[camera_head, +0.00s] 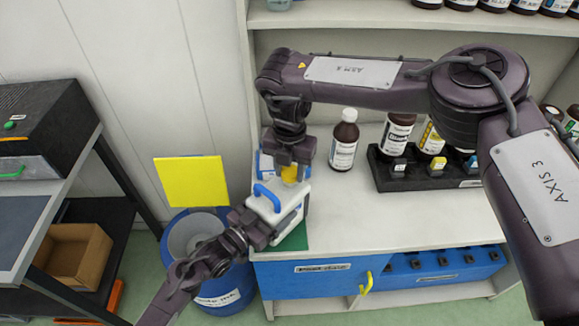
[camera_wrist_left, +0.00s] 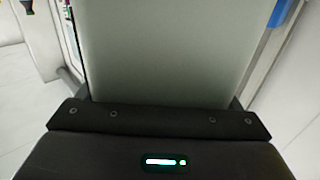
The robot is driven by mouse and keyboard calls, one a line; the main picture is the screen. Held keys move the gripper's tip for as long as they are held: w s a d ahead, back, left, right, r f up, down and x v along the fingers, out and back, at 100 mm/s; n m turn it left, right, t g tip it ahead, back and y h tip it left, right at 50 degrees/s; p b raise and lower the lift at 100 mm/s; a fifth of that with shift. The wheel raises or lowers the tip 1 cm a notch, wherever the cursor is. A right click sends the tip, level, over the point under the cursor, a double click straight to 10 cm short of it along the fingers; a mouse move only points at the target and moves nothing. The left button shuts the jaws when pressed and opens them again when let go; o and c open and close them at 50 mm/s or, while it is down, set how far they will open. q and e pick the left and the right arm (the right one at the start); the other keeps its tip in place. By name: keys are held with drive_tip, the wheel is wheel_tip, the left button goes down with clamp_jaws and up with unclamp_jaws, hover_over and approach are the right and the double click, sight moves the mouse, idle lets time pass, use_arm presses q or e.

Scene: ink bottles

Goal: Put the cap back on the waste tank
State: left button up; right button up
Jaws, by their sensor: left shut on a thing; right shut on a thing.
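The waste tank (camera_head: 284,222), white with a blue handle (camera_head: 268,196), stands at the left end of the white counter, by a green mat. My left gripper (camera_head: 262,228) is shut on the tank's near side. In the left wrist view a pale flat surface (camera_wrist_left: 170,50) fills the space before the gripper, probably the tank's wall.
A brown bottle (camera_head: 344,142) stands right of my right gripper, and a black rack (camera_head: 400,172) with bottles is farther right. A blue drum (camera_head: 222,299) with a grey funnel (camera_head: 190,234) stands on the floor at left, below a yellow panel (camera_head: 190,180). The counter front is clear.

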drive_tip(key=shift+f, duration=0.6)
idle(0.3)
